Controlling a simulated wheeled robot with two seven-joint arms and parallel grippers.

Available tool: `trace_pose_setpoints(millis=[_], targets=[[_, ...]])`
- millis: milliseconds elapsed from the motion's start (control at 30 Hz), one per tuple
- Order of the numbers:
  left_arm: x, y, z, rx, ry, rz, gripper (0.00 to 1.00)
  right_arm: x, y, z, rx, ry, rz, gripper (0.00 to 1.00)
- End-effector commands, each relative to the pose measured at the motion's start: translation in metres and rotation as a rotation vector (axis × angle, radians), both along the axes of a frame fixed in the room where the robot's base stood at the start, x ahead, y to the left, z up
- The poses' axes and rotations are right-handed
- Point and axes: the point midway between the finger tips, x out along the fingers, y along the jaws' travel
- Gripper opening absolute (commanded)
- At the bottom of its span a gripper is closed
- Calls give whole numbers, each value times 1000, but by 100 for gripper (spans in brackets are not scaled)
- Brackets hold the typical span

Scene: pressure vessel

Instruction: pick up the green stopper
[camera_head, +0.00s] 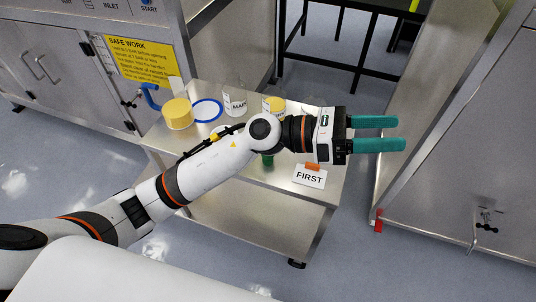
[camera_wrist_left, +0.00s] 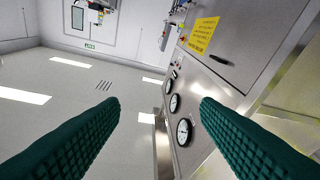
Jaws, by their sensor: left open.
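A small green object (camera_head: 267,161), which looks like the green stopper, is on the steel cart top in the head view. It is partly hidden behind my left arm. My left gripper (camera_head: 400,134) is open and empty, with its teal fingers pointing right past the cart's right edge. It is to the right of the green object and apart from it. In the left wrist view the two fingers of the gripper (camera_wrist_left: 160,108) are spread with nothing between them. The green stopper does not show there. My right gripper is in neither view.
The steel cart (camera_head: 240,205) also bears a yellow-lidded jar (camera_head: 178,114), a blue ring (camera_head: 207,110), white labelled containers (camera_head: 235,101) and a FIRST card (camera_head: 310,176). Steel cabinets stand left and right. The wrist view shows a panel with round gauges (camera_wrist_left: 184,131).

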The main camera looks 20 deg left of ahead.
Motion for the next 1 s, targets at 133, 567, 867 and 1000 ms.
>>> trace_pose_setpoints(millis=[133, 567, 867, 1000], targets=[[-7, -2, -60, 456, -402, -210, 57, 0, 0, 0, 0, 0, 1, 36], [76, 186, -136, 1596, -832, -744, 57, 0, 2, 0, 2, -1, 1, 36], [82, 213, -156, 1707, -810, -811, 57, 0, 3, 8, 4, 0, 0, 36], [82, 212, -180, 1705, -810, -808, 57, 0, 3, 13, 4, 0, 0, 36]])
